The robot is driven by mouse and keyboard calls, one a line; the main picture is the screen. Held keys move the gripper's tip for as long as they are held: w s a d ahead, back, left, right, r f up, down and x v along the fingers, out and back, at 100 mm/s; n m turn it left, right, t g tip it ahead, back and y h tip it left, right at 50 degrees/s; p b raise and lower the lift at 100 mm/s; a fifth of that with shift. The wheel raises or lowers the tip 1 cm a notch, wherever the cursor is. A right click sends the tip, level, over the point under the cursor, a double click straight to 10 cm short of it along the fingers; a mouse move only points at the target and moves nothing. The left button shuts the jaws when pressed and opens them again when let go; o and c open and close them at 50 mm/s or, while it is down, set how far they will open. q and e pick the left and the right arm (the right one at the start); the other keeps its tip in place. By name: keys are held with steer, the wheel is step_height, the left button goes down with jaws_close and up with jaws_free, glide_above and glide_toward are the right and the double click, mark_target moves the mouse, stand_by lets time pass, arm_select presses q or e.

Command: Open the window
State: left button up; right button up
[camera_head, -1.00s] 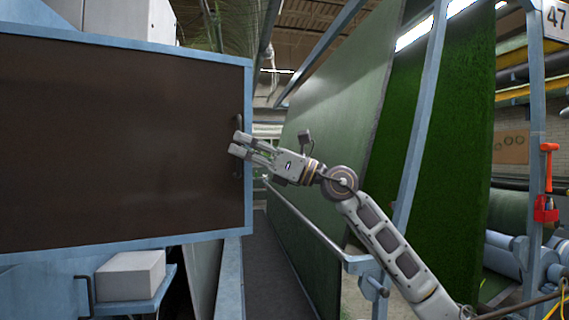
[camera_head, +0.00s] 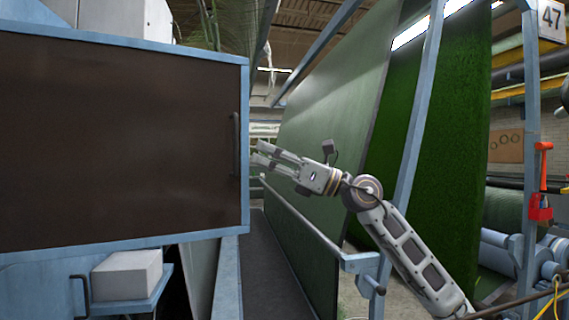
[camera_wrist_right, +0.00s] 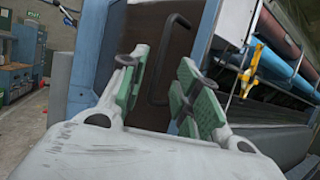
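The window is a large dark brown panel (camera_head: 110,140) in a light blue frame, filling the left of the head view. A dark bar handle (camera_head: 236,145) stands upright near its right edge. The handle also shows in the wrist view (camera_wrist_right: 158,62), beyond and between the finger pads. My right gripper (camera_head: 264,154) is open and empty, just right of the handle and apart from it. In the wrist view its two green-padded fingers (camera_wrist_right: 163,90) are spread. My left gripper is not in view.
A slanted blue post (camera_head: 412,130) and hanging green turf sheets (camera_head: 335,120) stand to the right. A white box (camera_head: 127,275) sits on a shelf below the panel. A dark aisle lies in between.

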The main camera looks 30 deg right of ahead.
steer(key=shift+v, duration=1.95)
